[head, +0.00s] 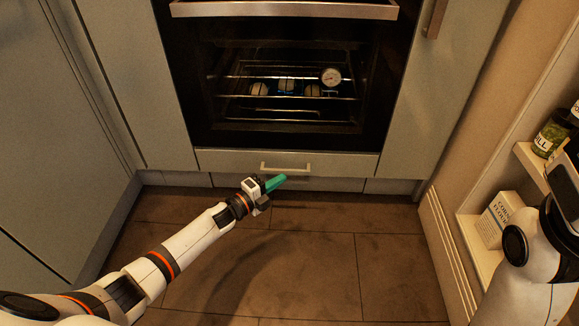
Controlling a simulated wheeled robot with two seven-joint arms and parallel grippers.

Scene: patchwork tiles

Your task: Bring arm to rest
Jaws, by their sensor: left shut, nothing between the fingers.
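My left arm (178,252) reaches in from the lower left, stretched toward the base of the oven. Its gripper (275,183) is shut and empty, with green fingers, just in front of and below the handle of the drawer (340,163) under the oven. Whether it touches the drawer front I cannot tell. Part of my right arm (532,250) shows at the right edge, beside the shelf. My right gripper is not in view.
The oven (290,133) is closed, with racks, a dial thermometer (331,77) and several small items behind its glass. Cabinets flank it. An open shelf (468,228) on the right holds a corn flour box (497,222) and jars (552,133). The tiled floor (310,270) is clear.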

